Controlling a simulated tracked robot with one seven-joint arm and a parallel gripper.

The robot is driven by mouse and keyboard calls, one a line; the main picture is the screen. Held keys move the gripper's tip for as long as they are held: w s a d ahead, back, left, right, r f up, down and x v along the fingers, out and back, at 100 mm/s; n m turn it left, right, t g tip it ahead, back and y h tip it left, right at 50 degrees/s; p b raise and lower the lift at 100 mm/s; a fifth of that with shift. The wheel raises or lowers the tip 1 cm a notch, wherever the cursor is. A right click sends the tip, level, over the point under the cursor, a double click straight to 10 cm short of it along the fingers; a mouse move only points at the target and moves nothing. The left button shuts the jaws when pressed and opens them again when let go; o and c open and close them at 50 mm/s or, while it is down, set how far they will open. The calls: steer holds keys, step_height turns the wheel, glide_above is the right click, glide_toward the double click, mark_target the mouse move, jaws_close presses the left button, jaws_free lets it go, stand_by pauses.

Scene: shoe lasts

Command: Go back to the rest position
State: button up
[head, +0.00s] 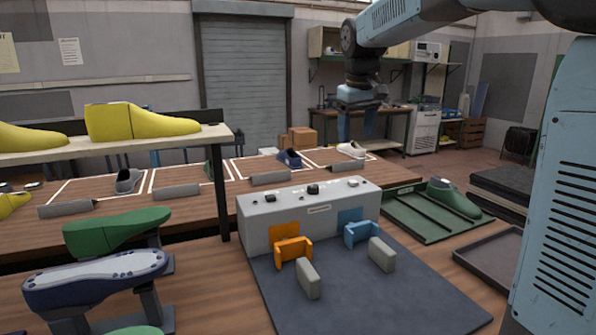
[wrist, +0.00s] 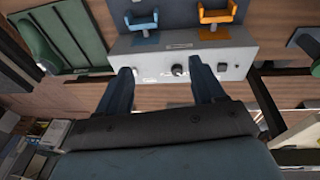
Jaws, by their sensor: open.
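My gripper (head: 357,122) hangs from my arm above and behind the grey control box (head: 300,215) in the head view. Its two blue fingers point down, are apart, and hold nothing. In the wrist view my gripper (wrist: 158,75) shows both dark fingers spread, with the grey box (wrist: 200,58) beyond them and its knobs seen between and beside them. I cannot tell the exact height of the fingers above the box.
An orange bracket (head: 292,250) and a blue bracket (head: 361,233) stand in front of the box on a dark mat (head: 380,300). A green last (head: 453,198) lies in a green tray (head: 420,226). Yellow lasts (head: 135,122) sit on a shelf (head: 215,134) at left.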

steer(key=s+d+f+m+t, duration=0.1)
steer(key=s+d+f, duration=0.2)
steer(key=s, duration=0.6)
steer(key=s+d+f+m+t, duration=0.1)
steer(key=s+d+f+m, duration=0.1)
steer(key=s, duration=0.8)
steer(key=s+d+f+m+t, duration=0.1)
steer(key=s+d+f, duration=0.3)
steer(key=s, duration=0.6)
steer(key=shift+d+f+m, duration=0.15)
steer(key=shift+f+m, duration=0.35)
steer(key=shift+m, duration=0.1)
steer(key=shift+s, duration=0.1)
